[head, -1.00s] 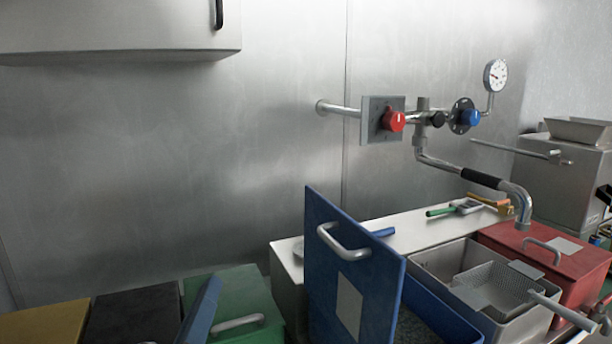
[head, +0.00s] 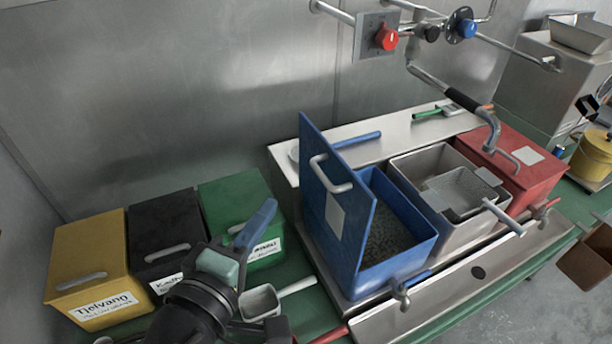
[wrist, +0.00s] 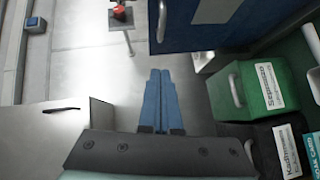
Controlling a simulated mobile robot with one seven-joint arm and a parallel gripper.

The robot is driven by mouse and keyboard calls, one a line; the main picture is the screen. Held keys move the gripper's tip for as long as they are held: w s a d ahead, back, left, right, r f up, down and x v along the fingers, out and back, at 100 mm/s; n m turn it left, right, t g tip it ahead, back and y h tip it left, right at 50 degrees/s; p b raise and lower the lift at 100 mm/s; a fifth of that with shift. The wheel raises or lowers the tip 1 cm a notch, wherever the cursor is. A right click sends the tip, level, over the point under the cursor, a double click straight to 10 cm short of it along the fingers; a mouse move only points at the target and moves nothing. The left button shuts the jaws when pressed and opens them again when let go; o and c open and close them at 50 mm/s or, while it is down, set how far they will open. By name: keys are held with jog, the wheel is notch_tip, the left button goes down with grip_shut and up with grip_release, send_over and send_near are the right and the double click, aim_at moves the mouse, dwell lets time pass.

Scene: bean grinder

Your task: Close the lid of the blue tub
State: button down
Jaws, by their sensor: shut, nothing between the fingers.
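The blue tub (head: 408,262) stands open, with dark granular contents inside. Its blue lid (head: 352,213) stands nearly upright along the tub's left side, its outer face with a metal handle (head: 322,172) and pale label turned left. My gripper (head: 270,204) is left of the lid, above the green bin, apart from the lid and empty. In the wrist view the blue fingers (wrist: 160,72) are together, and the lid (wrist: 215,38) shows beyond them at the top with its handle (wrist: 161,20).
Green (head: 228,198), black (head: 165,223) and yellow (head: 85,252) bins stand at left. A grey tub (head: 405,165) and red bin (head: 540,180) stand right of the blue tub. A tap pipe (head: 440,85) hangs behind. A scoop (head: 262,303) lies in front of the green bin.

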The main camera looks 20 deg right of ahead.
aim_at(315, 171)
jog(key=w+d, duration=0.1)
jog(key=d, duration=0.1)
jog(key=w+d+f+p, duration=0.1)
jog(key=w+d, duration=0.1)
jog(key=d, duration=0.1)
jog(key=w+d+p, duration=0.1)
jog(key=d, duration=0.1)
jog(key=shift+w+d+f, duration=0.2)
jog(key=shift+w+d, duration=0.05)
jog(key=shift+w, duration=0.15)
jog(key=shift+d+f, duration=0.15)
jog(key=shift+d, duration=0.25)
jog(key=shift+p, duration=0.3)
